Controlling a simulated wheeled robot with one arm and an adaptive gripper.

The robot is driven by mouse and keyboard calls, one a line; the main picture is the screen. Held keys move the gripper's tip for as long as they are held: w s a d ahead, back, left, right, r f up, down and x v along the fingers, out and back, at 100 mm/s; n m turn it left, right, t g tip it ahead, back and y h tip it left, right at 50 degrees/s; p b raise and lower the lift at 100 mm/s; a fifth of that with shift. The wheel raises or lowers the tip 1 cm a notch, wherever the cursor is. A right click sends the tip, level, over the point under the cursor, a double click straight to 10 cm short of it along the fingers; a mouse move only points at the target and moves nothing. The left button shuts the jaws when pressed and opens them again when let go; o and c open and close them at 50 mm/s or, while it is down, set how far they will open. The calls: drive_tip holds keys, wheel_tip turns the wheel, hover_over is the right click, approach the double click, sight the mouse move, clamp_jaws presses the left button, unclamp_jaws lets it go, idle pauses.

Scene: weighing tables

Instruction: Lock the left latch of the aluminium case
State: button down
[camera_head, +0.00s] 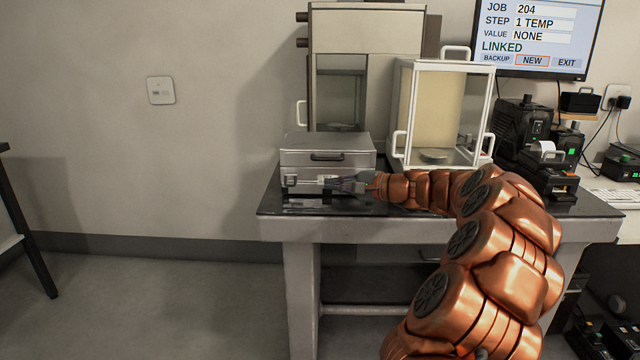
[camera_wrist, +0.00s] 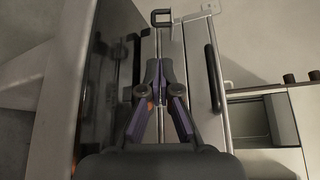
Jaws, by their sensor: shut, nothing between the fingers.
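The aluminium case (camera_head: 325,143) stands with its lid down on the dark tabletop, its front facing me. It also shows in the wrist view (camera_wrist: 197,70), with its dark handle (camera_wrist: 213,78) right of my fingers. The left latch (camera_head: 292,180) is a small pale fitting low on the left of the front. In the wrist view a dark square loop (camera_wrist: 162,12) lies at the case's far end, beyond my fingertips; its exact seating is unclear. My gripper (camera_head: 330,183) is shut and empty, close along the case front, right of the left latch. Its closed fingertips (camera_wrist: 157,64) point towards that end; contact cannot be told.
The weighing table (camera_head: 340,230) has a glossy dark top. A glass balance enclosure (camera_head: 443,110) stands right of the case, and a tall cabinet (camera_head: 340,30) stands behind. Black devices (camera_head: 520,125) and a monitor (camera_head: 540,35) are farther right. The floor to the left is free.

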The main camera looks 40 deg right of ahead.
drive_tip(key=b+x, duration=0.1)
drive_tip(key=x, duration=0.8)
drive_tip(key=shift+w+a, duration=0.15)
drive_tip(key=shift+w, duration=0.05)
drive_tip(key=shift+r+m+p, duration=0.3)
drive_tip(key=shift+r+p, duration=0.1)
drive_tip(key=shift+p, duration=1.35)
drive_tip(key=p, duration=0.3)
drive_tip(key=m+g+p, duration=0.1)
drive_tip(key=p, duration=0.2)
drive_tip(key=shift+r+g, duration=0.25)
drive_tip(key=shift+g, duration=0.05)
drive_tip(key=shift+f+m, duration=0.1)
drive_tip(key=shift+m, duration=0.2)
